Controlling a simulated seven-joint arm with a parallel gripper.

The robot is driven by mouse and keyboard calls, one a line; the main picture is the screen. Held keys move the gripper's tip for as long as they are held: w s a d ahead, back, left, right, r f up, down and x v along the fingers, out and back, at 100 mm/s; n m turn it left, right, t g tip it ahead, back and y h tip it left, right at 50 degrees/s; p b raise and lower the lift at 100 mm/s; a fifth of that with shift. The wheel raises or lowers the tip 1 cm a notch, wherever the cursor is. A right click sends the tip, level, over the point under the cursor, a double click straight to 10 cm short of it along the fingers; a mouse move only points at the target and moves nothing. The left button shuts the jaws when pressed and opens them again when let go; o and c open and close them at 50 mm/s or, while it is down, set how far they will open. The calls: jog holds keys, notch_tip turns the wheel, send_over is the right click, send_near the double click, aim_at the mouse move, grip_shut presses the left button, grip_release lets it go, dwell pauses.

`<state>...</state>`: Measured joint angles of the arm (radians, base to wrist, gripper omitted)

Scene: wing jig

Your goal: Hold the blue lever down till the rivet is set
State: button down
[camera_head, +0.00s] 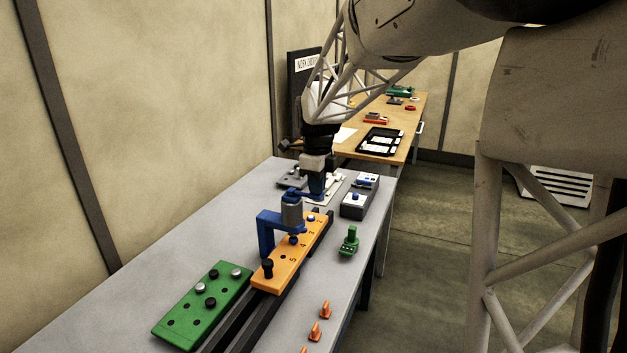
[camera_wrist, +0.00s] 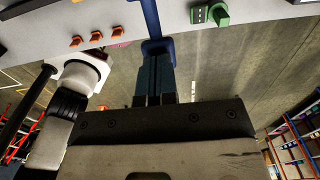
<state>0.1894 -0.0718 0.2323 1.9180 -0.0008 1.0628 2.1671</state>
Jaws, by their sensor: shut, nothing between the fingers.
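The blue lever (camera_head: 296,192) extends from the top of the riveting tool, a grey cylinder (camera_head: 291,209) on a blue C-shaped frame (camera_head: 267,234). The frame stands around the orange numbered bar (camera_head: 284,264). My gripper (camera_head: 317,194) is shut and empty, with its dark blue fingers pointing down at the lever's far end. In the wrist view the closed fingertips (camera_wrist: 156,58) meet the lever's wide end pad (camera_wrist: 157,46); contact looks likely, but pressing depth is unclear. The rivet under the tool is hidden or too small to judge.
A green block (camera_head: 203,303) with several pegs lies left of the black rail (camera_head: 237,318). A grey control box (camera_head: 358,204) and a green clamp-like part (camera_head: 348,241) stand to the right.

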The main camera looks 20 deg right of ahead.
aim_at(321, 197)
dwell(0.3)
jog(key=shift+s+d+f+t+y, duration=0.15)
jog(key=shift+f+t+y, duration=0.15)
jog(key=shift+f, duration=0.1)
jog(key=shift+s+d+f+t+y, duration=0.1)
jog(key=shift+s+f+t+y, duration=0.05)
jog(key=shift+f+t+y, duration=0.2)
jog(key=shift+s+f, duration=0.1)
jog(key=shift+f, duration=0.9)
jog(key=shift+s+f+g, duration=0.1)
jog(key=shift+f+g, duration=0.15)
jog(key=shift+f, duration=0.1)
jog(key=shift+d+r, duration=0.1)
dwell(0.4)
jog(key=s+d+r, duration=0.1)
jog(key=d+r, duration=0.1)
jog(key=r, duration=0.5)
jog(key=s+d+r, duration=0.1)
jog(key=s+r, duration=0.1)
jog(key=r, duration=0.5)
jog(key=shift+s+d, duration=0.2)
jog(key=shift+d, duration=0.15)
jog(key=shift+s+a, duration=0.1)
